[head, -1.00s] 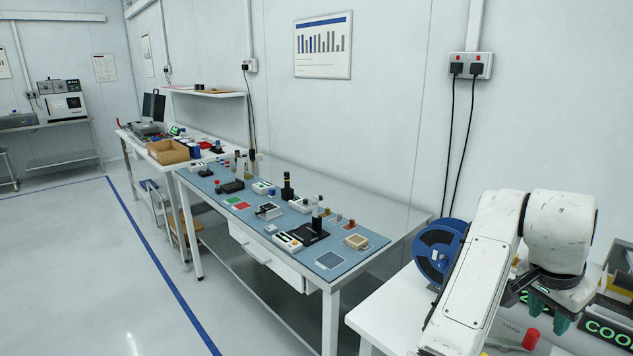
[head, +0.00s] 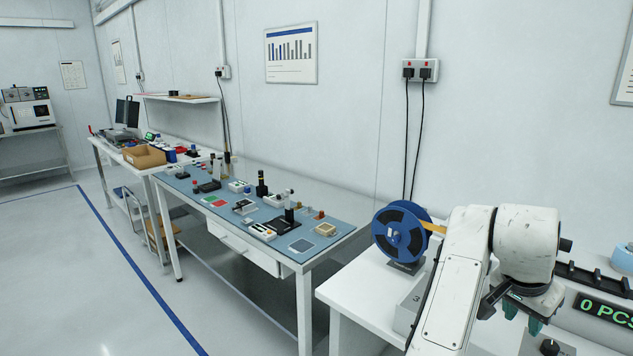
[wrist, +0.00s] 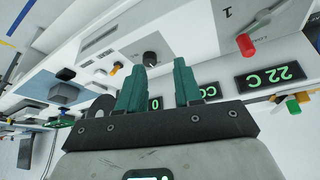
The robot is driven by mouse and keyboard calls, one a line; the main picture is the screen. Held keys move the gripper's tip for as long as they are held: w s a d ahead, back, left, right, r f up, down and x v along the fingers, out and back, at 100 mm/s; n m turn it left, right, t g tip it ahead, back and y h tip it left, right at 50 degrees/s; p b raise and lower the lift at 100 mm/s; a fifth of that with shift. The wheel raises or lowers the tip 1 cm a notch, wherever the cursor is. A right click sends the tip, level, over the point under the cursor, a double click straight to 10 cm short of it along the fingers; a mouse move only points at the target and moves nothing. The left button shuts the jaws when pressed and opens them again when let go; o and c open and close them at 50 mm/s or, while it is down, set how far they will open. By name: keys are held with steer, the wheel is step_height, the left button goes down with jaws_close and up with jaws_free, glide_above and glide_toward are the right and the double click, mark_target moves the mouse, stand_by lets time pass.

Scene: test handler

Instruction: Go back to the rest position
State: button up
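My gripper (head: 523,318) hangs at the end of my white arm at the lower right of the head view, over the test handler's right-hand equipment. In the wrist view my gripper (wrist: 158,85) shows two green fingers standing apart with nothing between them. The handler's panel, with a red knob (wrist: 245,45) and a green "22 C" display (wrist: 270,77), lies beyond the fingers. I cannot tell the exact distance from the fingers to the panel.
A blue reel (head: 401,237) stands on the white table left of my arm. A "0 PCS" display (head: 605,310) is at the right. A workbench with a blue mat (head: 330,238) and small instruments stands further left. The floor (head: 90,280) at the left is clear.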

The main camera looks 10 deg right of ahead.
steer(key=s+a+f+n+t, duration=0.1)
steer(key=s+f+n, duration=0.85)
steer(key=f, duration=0.65)
steer(key=s+a+f+n+y, duration=0.2)
steer(key=s+a+f, duration=0.3)
steer(key=s+a, duration=0.2)
steer(key=s+a+f+n+g+y, duration=0.1)
steer(key=s+a+f, duration=0.5)
steer(key=s, duration=0.6)
steer(key=shift+a+n+y, duration=0.65)
steer(key=shift+a+y, duration=0.15)
steer(key=shift+s+f, duration=0.1)
